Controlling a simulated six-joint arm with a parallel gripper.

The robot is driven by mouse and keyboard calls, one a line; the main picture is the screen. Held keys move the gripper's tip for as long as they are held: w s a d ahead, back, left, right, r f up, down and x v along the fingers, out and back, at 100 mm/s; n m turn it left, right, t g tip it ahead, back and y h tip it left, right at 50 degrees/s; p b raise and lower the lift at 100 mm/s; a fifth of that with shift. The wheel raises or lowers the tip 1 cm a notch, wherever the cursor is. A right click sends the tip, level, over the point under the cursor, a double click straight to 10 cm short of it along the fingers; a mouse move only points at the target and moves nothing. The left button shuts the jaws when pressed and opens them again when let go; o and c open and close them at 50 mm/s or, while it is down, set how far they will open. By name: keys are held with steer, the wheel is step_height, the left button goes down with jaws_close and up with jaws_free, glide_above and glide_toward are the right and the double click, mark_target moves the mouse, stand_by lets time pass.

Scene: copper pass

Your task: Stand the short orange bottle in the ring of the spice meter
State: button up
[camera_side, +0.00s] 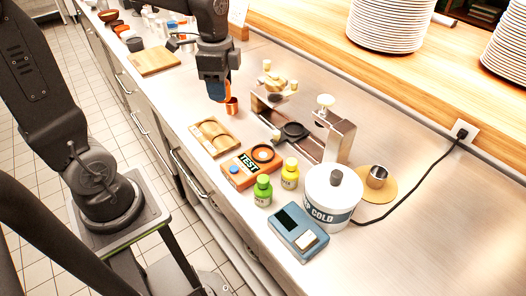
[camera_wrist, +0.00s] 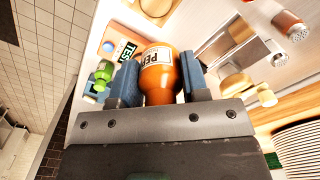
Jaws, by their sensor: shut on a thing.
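The short orange bottle (camera_wrist: 160,80) is held between the blue fingers of my gripper (camera_wrist: 160,88), its white label facing the wrist camera. In the side view my gripper (camera_side: 220,92) is above the counter, left of and behind the spice meter, and mostly hides the bottle. The ring looks empty in the side view. In the wrist view the meter (camera_wrist: 112,34) lies beyond the bottle, which hides part of it.
A wooden tray (camera_side: 232,142) lies between my gripper and the meter. Green (camera_side: 262,191) and yellow (camera_side: 290,173) bottles stand beside the meter. A metal stand (camera_side: 337,136), white tub (camera_side: 323,192) and blue scale (camera_side: 285,238) are farther right.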

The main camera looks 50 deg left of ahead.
glide_above(262, 154)
step_height(262, 154, down, 7)
steer(key=shift+s+r, duration=0.1)
steer(key=shift+d+f, duration=0.1)
steer(key=shift+f, duration=2)
steer(key=shift+f, duration=0.1)
steer(key=o, duration=0.8)
steer(key=shift+c, duration=0.2)
